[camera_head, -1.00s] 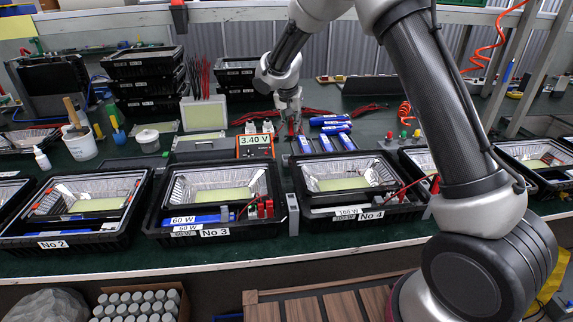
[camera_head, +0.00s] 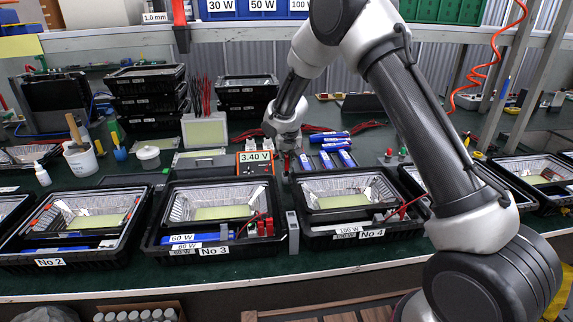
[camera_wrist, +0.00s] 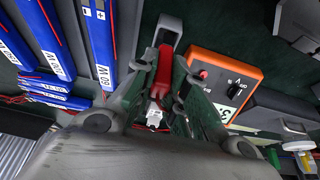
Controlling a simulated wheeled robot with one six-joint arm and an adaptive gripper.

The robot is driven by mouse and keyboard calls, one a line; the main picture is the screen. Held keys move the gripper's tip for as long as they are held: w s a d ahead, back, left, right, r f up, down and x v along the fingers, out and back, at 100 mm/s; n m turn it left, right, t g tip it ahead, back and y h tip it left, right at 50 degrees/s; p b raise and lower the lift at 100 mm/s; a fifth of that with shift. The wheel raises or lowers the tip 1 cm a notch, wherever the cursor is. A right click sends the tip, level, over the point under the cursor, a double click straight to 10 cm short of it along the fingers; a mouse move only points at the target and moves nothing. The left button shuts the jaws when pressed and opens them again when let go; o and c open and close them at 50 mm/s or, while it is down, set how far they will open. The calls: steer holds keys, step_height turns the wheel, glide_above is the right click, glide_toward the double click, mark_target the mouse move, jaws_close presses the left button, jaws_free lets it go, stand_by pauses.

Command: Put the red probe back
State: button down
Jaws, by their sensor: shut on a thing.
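The red probe (camera_wrist: 160,72) is between the fingers of my gripper (camera_wrist: 155,95) in the wrist view, with a white part showing near the fingers. My gripper is shut on it. A grey slotted block (camera_wrist: 165,30) lies just past the probe's far end in that view; I cannot tell whether they touch. In the head view my gripper (camera_head: 287,165) is low over the bench, right of the orange meter (camera_head: 254,162) that reads 3.40 V. The meter also shows in the wrist view (camera_wrist: 225,75). The probe is small and partly hidden in the head view.
Several blue drivers (camera_head: 326,161) lie close right of my gripper. Black crates with floodlight housings, No 3 (camera_head: 215,250) and No 4 (camera_head: 372,233), stand in front. A grey upright block (camera_head: 293,232) stands between them. Stacked black crates (camera_head: 148,100) stand at the back left.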

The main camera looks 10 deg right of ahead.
steer(key=shift+f, duration=0.85)
steer(key=shift+f, duration=0.15)
steer(key=c, duration=1.4)
jaws_free()
steer(key=shift+c, duration=0.2)
